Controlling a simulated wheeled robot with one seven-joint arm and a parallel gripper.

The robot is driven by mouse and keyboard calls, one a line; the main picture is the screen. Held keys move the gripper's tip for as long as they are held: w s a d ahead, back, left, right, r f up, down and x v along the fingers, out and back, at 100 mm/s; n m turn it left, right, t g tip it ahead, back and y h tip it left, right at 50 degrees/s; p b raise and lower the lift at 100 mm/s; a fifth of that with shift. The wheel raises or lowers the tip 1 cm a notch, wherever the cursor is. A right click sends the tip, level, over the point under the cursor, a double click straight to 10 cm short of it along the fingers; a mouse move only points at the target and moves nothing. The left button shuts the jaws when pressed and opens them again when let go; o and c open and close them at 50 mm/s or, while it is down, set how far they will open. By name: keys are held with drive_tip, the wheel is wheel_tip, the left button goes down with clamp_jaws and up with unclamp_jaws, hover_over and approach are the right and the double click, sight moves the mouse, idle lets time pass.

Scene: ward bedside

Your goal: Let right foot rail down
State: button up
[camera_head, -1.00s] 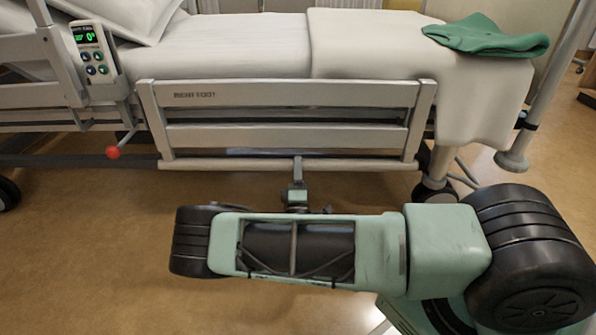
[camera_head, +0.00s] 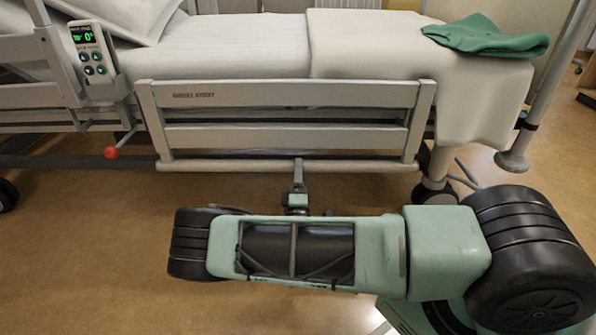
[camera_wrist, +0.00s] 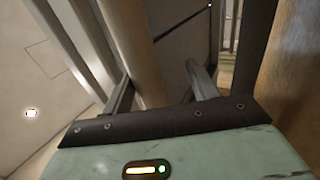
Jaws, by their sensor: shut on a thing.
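The right foot rail (camera_head: 290,92), a pale grey slatted panel, stands upright along the near side of the bed. Faint lettering shows on its top slat. My gripper (camera_head: 298,163) is at the middle of its rounded bottom bar (camera_head: 220,166). In the wrist view my gripper (camera_wrist: 162,90) has one finger on each side of a tan bar (camera_wrist: 133,40), shut on it. The exact contact is partly hidden. A red knob (camera_head: 111,153) on a short lever sticks out below the bed frame, left of the rail.
A hand control (camera_head: 91,55) with a green display hangs on the neighbouring rail at the left. A green cloth (camera_head: 485,36) lies on the blanket (camera_head: 375,45). A pole (camera_head: 545,85) stands at the bed's right end. The floor (camera_head: 90,235) in front is clear at the left.

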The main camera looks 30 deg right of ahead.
drive_tip(key=b+v, duration=0.4)
drive_tip(key=v, duration=1.2)
drive_tip(key=shift+s+a, duration=0.15)
drive_tip(key=shift+a, duration=0.05)
drive_tip(key=shift+f, duration=0.15)
